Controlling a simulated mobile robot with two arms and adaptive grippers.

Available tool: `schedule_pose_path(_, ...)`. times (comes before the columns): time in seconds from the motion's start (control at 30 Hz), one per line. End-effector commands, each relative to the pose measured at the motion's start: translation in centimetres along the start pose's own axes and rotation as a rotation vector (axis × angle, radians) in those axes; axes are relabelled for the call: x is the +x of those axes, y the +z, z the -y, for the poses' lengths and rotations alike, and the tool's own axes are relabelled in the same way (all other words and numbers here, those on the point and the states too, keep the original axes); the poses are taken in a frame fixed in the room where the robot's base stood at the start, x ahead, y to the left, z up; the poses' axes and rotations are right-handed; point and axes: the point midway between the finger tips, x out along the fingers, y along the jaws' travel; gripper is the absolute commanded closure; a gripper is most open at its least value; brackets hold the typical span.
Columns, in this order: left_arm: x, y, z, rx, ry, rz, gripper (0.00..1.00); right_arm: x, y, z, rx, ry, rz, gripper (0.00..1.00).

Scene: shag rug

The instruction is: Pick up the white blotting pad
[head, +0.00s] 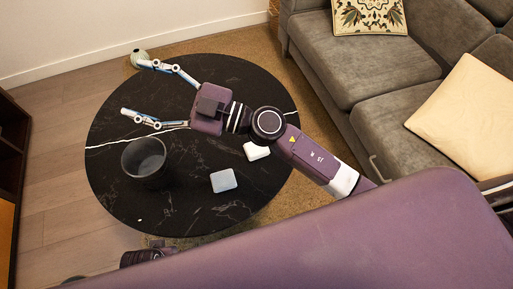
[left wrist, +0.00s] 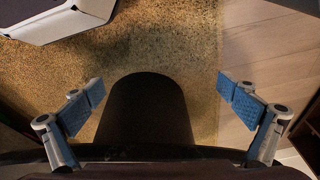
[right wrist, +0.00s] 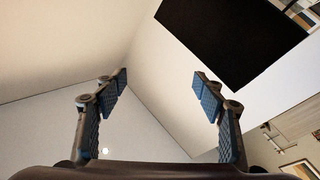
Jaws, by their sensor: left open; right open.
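A small white block-shaped pad (head: 256,151) lies on the right part of the black round table, close beside my right arm. A pale grey, rounded square pad (head: 223,181) lies nearer the front; I cannot tell for certain which is the blotting pad.
The black table (head: 190,215) also holds a dark round pot (head: 143,158) at left. A pale rounded thing (head: 138,57) shows behind a right fingertip. A grey sofa (head: 365,60) with cushions stands at right, a dark shelf (head: 12,150) at left. The table's front is mostly clear.

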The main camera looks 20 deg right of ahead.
Motion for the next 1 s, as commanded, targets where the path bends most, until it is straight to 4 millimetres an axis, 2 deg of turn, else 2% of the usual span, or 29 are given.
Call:
schedule_pose_path(0.03,1.0,0.6,-0.1,0.001,0.001,0.008,0.00,0.5,1.1,2.4,-0.026,-0.132,0.025,0.36)
schedule_pose_path(0.1,2.2,1.1,-0.1,0.002,0.002,0.013,0.00,0.1,3.5,5.9,-0.046,-0.317,0.090,0.36)
schedule_pose_path(0.17,3.2,1.7,-0.2,0.003,0.002,0.018,0.00,-1.0,6.2,8.4,-0.058,-0.466,0.175,0.36)
schedule_pose_path(0.23,4.4,2.4,-0.2,0.003,0.003,0.023,0.00,-3.2,9.9,10.3,-0.070,-0.623,0.310,0.36)
schedule_pose_path(0.3,5.5,3.2,-0.3,0.005,0.004,0.029,0.00,-6.2,13.8,10.9,-0.077,-0.758,0.478,0.36)
schedule_pose_path(0.37,6.4,3.8,-0.3,0.005,0.004,0.034,0.00,-9.4,17.1,10.5,-0.081,-0.848,0.643,0.36)
schedule_pose_path(0.4,7.0,4.2,-0.4,0.006,0.005,0.036,0.00,-11.6,19.0,9.8,-0.081,-0.895,0.759,0.36)
schedule_pose_path(0.5,8.2,5.2,-0.4,0.008,0.005,0.042,0.00,-17.1,22.7,6.8,-0.079,-0.957,1.041,0.36)
schedule_pose_path(0.63,9.2,6.1,-0.5,0.009,0.006,0.047,0.00,-22.6,24.9,2.7,-0.072,-0.962,1.335,0.36)
schedule_pose_path(0.7,9.6,6.4,-0.5,0.009,0.007,0.049,0.00,-24.6,25.3,1.1,-0.067,-0.949,1.440,0.36)
schedule_pose_path(0.8,9.8,6.6,-0.6,0.010,0.007,0.049,0.00,-26.3,25.7,-0.1,-0.061,-0.936,1.528,0.36)
schedule_pose_path(1.0,9.3,5.8,-0.5,0.008,0.006,0.041,0.00,-27.2,27.5,0.6,-0.057,-0.931,1.553,0.36)
